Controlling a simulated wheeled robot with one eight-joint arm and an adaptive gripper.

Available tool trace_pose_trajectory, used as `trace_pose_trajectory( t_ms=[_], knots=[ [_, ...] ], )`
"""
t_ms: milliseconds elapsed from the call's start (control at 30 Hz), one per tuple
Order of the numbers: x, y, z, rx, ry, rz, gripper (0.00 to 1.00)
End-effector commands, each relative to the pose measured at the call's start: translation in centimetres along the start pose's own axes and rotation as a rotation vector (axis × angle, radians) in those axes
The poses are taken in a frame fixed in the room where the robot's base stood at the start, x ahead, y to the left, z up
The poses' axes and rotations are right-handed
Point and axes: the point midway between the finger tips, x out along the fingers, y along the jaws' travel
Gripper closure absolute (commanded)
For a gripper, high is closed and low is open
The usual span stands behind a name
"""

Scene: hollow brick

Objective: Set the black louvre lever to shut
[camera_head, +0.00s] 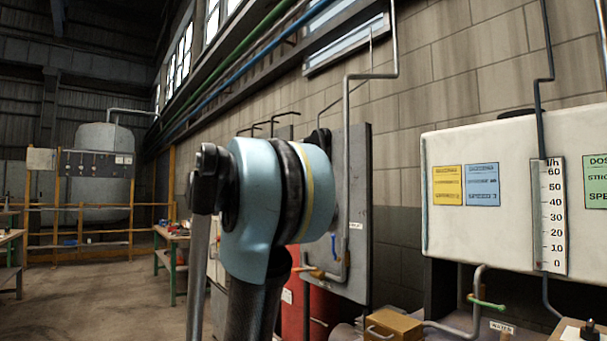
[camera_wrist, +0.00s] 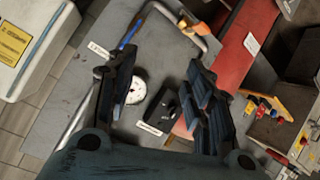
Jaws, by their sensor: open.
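My gripper (camera_wrist: 160,62) is open in the wrist view, with its two dark fingers spread apart and nothing held between them. A small black fitting (camera_wrist: 188,104) on the grey panel (camera_wrist: 72,105) shows between the fingers, nearer the right one; it may be the black louvre lever, but its setting is not readable. It appears apart from both fingers. A small white label lies beside it. In the head view my own arm covers part of the grey panel (camera_head: 357,205), and my gripper is not seen there.
A white round gauge (camera_wrist: 137,91) sits next to the left finger. In the head view, a white dosing box (camera_head: 500,150) stands right, with a yellow box (camera_head: 394,327) below. Open floor lies left.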

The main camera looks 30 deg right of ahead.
Motion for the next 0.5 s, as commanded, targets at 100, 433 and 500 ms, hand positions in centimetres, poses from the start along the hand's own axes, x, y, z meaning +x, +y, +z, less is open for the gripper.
trace_pose_trajectory(
  t_ms=[100,433,500],
  knots=[
    [-1.0,0.3,-8.4,0.142,0.144,0.083,0.53],
    [-4.0,0.7,-22.2,0.401,0.448,0.169,0.53],
    [-4.3,0.8,-23.2,0.421,0.473,0.172,0.53]
  ],
)
